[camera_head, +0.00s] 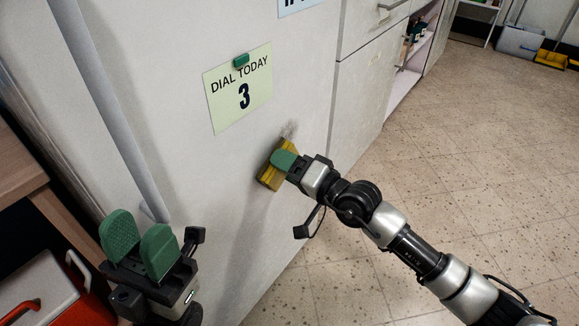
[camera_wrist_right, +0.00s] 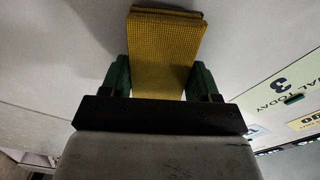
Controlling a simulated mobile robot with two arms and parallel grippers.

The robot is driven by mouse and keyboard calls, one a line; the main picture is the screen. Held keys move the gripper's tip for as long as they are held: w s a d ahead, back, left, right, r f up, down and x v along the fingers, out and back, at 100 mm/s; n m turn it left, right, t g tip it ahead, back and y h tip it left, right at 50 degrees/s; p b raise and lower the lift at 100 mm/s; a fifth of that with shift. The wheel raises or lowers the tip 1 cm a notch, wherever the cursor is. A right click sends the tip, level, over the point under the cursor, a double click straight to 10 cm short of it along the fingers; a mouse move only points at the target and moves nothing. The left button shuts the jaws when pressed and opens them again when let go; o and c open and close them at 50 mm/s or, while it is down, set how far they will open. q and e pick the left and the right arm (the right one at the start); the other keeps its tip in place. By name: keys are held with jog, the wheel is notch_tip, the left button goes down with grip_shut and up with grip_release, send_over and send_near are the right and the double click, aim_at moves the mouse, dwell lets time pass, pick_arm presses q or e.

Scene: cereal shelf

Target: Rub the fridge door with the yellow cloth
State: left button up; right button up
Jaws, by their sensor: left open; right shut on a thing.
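The white fridge door (camera_head: 190,160) fills the left and middle of the head view. In the right wrist view the cloth (camera_wrist_right: 168,50) is a folded, textured block between the green fingers of my right gripper (camera_wrist_right: 160,80). Whether it presses on the door I cannot tell. My left gripper (camera_head: 140,245) is open and empty at the lower left, in front of the door's left side.
A note reading "DIAL TODAY 3" (camera_head: 240,92) hangs on the door under a green magnet (camera_head: 241,60). A red and white cooler (camera_head: 45,290) and a wooden table (camera_head: 25,155) are at the left. Cabinets (camera_head: 365,85) stand right of the fridge.

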jog(key=shift+w+a, duration=0.2)
jog(key=shift+a, duration=0.1)
